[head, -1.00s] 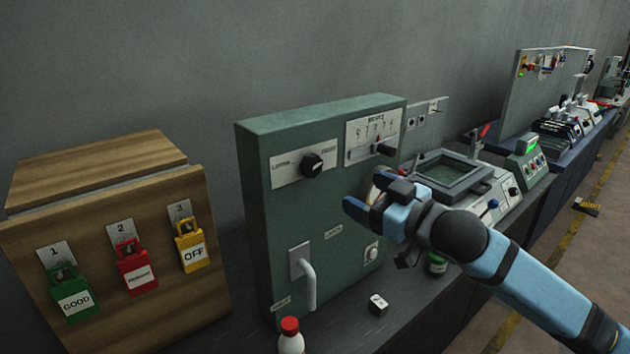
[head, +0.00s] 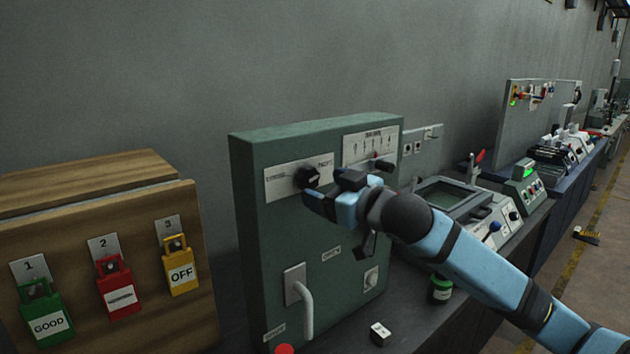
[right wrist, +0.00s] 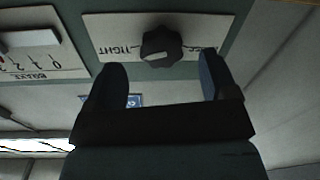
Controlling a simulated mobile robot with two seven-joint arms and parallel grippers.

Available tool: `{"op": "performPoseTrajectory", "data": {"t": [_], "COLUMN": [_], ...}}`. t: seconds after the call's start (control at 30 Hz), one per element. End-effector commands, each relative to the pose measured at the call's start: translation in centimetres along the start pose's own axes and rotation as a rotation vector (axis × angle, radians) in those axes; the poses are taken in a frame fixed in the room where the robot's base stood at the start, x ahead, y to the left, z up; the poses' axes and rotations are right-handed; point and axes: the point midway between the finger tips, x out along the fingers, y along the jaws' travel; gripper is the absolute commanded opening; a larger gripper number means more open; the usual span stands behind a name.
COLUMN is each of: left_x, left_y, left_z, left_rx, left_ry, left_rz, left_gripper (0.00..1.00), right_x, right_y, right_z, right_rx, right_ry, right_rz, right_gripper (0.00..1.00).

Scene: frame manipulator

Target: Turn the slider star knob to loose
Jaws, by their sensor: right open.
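The black star knob (head: 308,177) sits on a white label plate on the front of the green cabinet (head: 255,225). It also shows in the right wrist view (right wrist: 161,46), where the upside-down plate reads TIGHT on the left and a partly covered, hard-to-read word on the right. A pale mark shows on the knob's edge. My right gripper (head: 327,190) is open in front of the knob and slightly low. In the right wrist view its two fingers (right wrist: 160,78) stand to either side of the knob, apart from it. My left gripper is not in view.
A slider scale plate (head: 370,145) with a dark knob is right of the star knob. A white handle (head: 305,305) sticks out lower on the cabinet. A wooden box (head: 90,250) with several padlocks stands left. A small white block (head: 380,333) lies on the bench.

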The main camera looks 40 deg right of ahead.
Motion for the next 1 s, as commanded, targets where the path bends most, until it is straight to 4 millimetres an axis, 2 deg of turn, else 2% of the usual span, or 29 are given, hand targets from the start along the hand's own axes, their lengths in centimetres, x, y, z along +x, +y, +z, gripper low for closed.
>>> {"op": "performPoseTrajectory", "data": {"t": [0.1, 0.23, 0.6, 0.8, 0.83, 1.0], "left_x": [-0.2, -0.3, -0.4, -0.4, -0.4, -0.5], "left_y": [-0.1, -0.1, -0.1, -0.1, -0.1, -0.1], "left_z": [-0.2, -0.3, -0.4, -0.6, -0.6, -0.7], "left_rx": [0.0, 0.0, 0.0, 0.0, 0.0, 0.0], "left_ry": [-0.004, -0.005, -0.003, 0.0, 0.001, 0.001], "left_rz": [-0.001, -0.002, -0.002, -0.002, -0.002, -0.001], "left_gripper": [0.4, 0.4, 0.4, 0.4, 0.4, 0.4], "right_x": [1.8, 3.0, 3.5, 3.5, 3.5, 3.4], "right_y": [0.1, 0.0, -0.1, 0.0, 0.0, 0.0], "right_z": [-0.2, -0.1, 0.0, 0.0, 0.0, 0.0], "right_rx": [0.001, 0.0, -0.001, -0.001, -0.001, -0.006], "right_ry": [0.002, 0.001, 0.001, 0.001, 0.001, 0.0], "right_rz": [0.001, 0.0, -0.001, 0.0, 0.0, -0.001], "right_gripper": [0.79, 0.79, 0.79, 0.33, 0.29, 0.3]}}
